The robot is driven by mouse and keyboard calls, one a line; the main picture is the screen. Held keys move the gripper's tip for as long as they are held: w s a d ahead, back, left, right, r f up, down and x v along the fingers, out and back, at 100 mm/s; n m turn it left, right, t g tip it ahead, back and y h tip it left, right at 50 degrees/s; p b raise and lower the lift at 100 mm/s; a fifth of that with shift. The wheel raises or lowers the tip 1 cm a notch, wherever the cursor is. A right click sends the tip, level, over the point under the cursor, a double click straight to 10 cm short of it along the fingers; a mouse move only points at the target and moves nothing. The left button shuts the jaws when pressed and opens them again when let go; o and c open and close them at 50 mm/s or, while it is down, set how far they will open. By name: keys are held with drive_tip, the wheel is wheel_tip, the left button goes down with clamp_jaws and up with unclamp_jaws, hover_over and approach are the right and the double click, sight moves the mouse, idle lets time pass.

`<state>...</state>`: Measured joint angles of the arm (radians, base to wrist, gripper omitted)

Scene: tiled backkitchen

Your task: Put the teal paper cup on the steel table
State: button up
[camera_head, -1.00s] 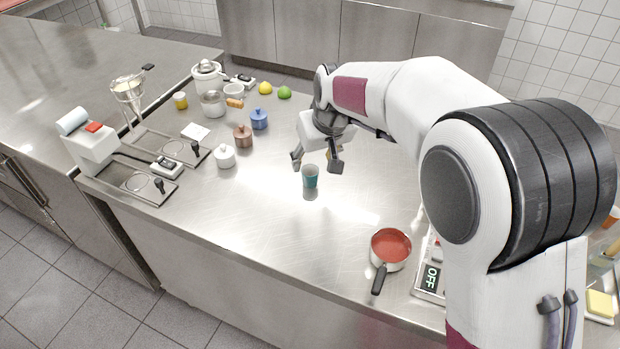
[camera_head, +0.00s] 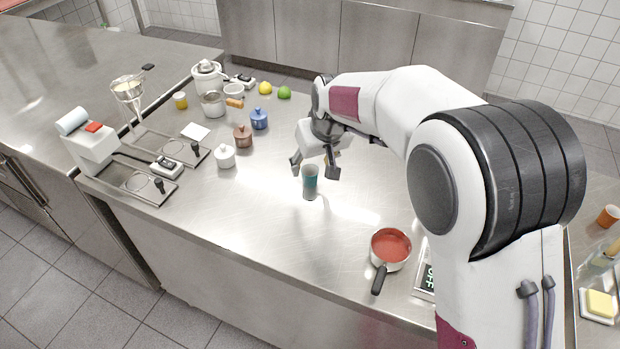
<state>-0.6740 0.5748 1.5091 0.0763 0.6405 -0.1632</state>
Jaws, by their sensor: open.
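The teal paper cup (camera_head: 310,184) stands upright, apparently on the steel table (camera_head: 270,235), near the middle of the worktop. A dark patch, shadow or reflection, lies at its base. My gripper (camera_head: 315,169) is open just above and behind the cup in the picture. One finger is to the left of the cup's rim and the other to the right, with the right one close to it. I cannot tell whether either finger touches the cup.
A red-lined saucepan (camera_head: 391,246) sits at the front right beside a scale (camera_head: 426,276). A white pot (camera_head: 225,157), a brown pot (camera_head: 243,136) and a blue pot (camera_head: 259,120) stand to the left. The table in front of the cup is clear.

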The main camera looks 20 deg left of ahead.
sight(310, 170)
drive_tip(key=shift+x, duration=2.6)
drive_tip(key=shift+w, duration=0.1)
drive_tip(key=c, duration=1.3)
drive_tip(key=shift+c, duration=0.2)
drive_tip(key=shift+r, duration=0.1)
wheel_tip(310, 170, up, 10)
